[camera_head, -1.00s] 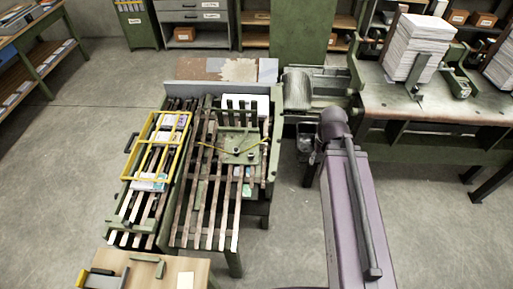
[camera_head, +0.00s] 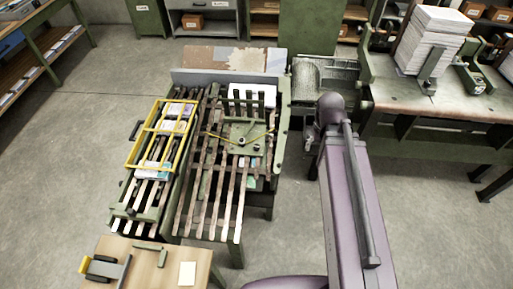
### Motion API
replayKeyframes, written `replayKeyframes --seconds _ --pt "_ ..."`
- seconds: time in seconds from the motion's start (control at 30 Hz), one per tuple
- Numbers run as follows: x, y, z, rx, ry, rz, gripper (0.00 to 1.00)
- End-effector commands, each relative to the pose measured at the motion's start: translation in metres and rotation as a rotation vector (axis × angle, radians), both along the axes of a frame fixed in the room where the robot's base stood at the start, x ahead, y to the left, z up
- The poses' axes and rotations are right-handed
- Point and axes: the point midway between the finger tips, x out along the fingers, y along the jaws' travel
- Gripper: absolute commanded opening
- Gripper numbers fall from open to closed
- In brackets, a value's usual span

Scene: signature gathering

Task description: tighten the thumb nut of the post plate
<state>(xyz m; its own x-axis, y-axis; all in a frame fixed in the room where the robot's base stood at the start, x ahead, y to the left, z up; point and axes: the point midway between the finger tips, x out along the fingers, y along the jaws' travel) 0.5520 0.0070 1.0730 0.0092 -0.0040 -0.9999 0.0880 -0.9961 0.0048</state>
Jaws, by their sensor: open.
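The post plate (camera_head: 246,133) is a green plate with several upright posts at its back edge. It lies on the right-hand bank of slats of the green machine, in the upper middle of the view. A small dark round knob (camera_head: 242,141) on the plate looks like the thumb nut. It is too small to tell how tight it is. A yellow cord stretches across the plate. My purple arm rises at the right, clear of the plate. My gripper is not in view.
A yellow wire frame (camera_head: 160,134) stands over the left slats (camera_head: 150,190). A small wooden table (camera_head: 150,264) with a pale card is at the bottom left. A bench (camera_head: 440,108) with paper stacks (camera_head: 434,38) stands at the right. The floor left of the machine is clear.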

Motion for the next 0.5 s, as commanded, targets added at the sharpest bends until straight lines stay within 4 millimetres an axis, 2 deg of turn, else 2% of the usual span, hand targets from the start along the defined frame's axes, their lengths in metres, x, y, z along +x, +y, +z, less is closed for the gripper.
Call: replayKeyframes --seconds 0.03,0.27,0.5 --pt "0.01 0.003 -0.011 -0.002 -0.004 0.036 0.82" --pt "0.057 0.034 -0.051 -0.015 -0.03 0.293 0.82" --pt "0.113 0.081 -0.098 -0.041 -0.063 0.635 0.82"
